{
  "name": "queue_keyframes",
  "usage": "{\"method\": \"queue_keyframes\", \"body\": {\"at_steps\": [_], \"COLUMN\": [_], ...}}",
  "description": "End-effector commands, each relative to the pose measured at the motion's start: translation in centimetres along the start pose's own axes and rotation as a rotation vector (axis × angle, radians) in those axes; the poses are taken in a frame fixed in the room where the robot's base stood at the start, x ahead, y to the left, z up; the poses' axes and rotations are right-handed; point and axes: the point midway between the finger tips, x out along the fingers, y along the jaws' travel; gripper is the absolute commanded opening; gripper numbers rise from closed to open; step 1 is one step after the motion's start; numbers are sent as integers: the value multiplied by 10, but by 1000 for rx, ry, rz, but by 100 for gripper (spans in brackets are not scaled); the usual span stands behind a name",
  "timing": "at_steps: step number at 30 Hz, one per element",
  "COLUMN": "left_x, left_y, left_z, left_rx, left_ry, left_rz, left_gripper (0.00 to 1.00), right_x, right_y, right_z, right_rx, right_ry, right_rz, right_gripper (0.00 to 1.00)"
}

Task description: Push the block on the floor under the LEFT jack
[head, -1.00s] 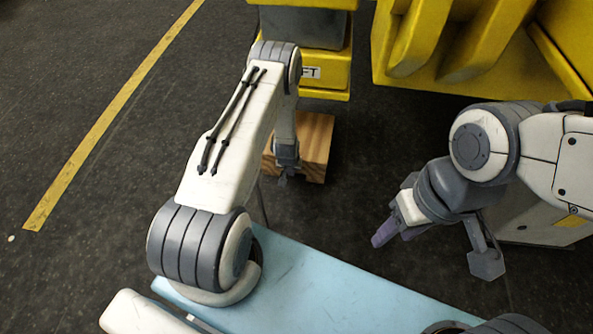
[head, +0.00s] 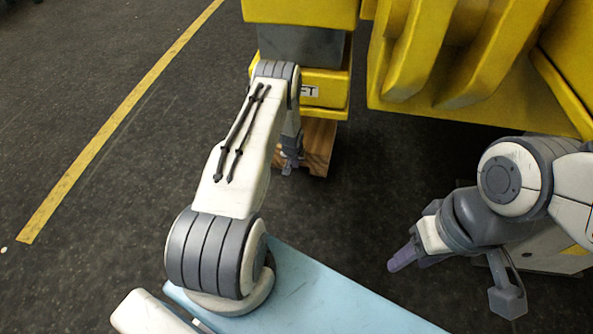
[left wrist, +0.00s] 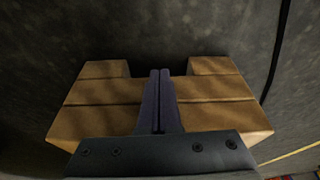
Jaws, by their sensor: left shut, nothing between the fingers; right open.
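The wooden block (head: 319,145) lies on the floor at the near side of the left jack (head: 332,91), a yellow foot with a partly hidden label. In the head view the block's far edge meets the jack's lower edge; how far under it reaches is hidden. My left gripper (head: 289,168) is shut and empty, pointing down at the block's near left side; my arm hides part of both. In the left wrist view the shut fingers (left wrist: 161,100) lie across the middle of the notched block (left wrist: 215,91); contact is unclear. My right gripper (head: 403,257) is open and away from the block.
Yellow machine parts (head: 440,60) overhang the floor right of the jack. A yellow line (head: 120,115) runs along the dark floor at the left. A pale blue surface (head: 320,300) is in the foreground. Floor between the block and my right gripper is clear.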

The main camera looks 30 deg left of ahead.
Motion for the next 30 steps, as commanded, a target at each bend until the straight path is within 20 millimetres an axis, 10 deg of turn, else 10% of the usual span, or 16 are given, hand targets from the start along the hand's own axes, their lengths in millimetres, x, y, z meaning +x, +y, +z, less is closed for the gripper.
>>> {"method": "queue_keyframes", "body": {"at_steps": [14,30], "left_x": [-6,-98], "left_y": [-1,0], "left_z": [-6,-4], "left_rx": [-4,-3], "left_ry": [9,1], "left_rz": [0,0], "left_gripper": [0,0], "right_x": [-2,-46], "right_y": [0,-3], "right_z": [0,-3], "right_rx": [0,0], "right_ry": [0,0], "right_rz": [0,0], "right_gripper": [50,50]}}
